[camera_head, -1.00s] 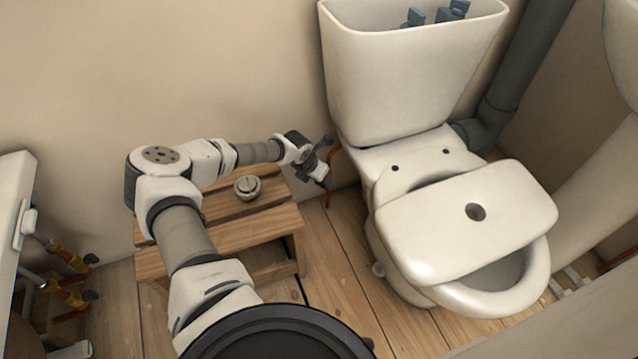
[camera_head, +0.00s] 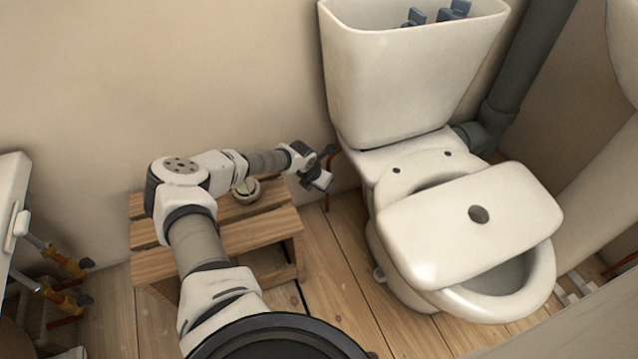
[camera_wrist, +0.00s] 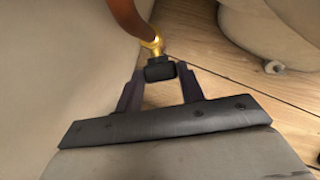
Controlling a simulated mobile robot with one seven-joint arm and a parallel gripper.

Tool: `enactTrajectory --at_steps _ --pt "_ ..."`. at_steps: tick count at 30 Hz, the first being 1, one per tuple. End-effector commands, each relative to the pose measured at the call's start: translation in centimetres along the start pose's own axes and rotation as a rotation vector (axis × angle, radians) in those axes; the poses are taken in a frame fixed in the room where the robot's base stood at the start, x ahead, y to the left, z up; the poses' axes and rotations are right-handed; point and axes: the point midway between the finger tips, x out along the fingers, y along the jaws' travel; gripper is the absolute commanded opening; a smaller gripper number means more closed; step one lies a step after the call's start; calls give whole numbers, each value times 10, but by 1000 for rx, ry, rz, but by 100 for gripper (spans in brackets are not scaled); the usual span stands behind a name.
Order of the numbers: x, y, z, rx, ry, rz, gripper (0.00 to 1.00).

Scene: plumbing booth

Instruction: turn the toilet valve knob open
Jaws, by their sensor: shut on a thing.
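The valve knob (camera_wrist: 160,70) is a small black handle in the wrist view, at the end of a brass valve fitting (camera_wrist: 152,42). A copper-brown pipe (camera_wrist: 126,16) runs up from the fitting. My gripper (camera_wrist: 160,78) is shut on the knob, with one dark finger on each side of it. In the head view my gripper (camera_head: 322,172) is beside the wall, left of the toilet (camera_head: 420,200), at the copper pipe (camera_head: 328,198). The knob itself is hidden by the gripper there.
A wooden stool (camera_head: 255,232) with a small round metal part (camera_head: 246,190) on it stands under my arm. The cistern lid (camera_head: 470,222) lies across the toilet bowl. Brass valves (camera_head: 62,258) are at the far left. Some floor (camera_head: 335,265) is clear between stool and toilet.

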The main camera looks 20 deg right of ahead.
Motion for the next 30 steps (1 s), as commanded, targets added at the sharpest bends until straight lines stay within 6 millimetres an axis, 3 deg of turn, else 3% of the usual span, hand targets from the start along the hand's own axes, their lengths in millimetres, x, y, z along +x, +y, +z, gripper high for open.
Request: enactTrajectory --at_steps 18,29,30 --pt "3 7 -1 -99 1 -226 15" --pt "1 7 -1 -101 1 -245 15" --pt "1 7 -1 -101 1 -245 42"
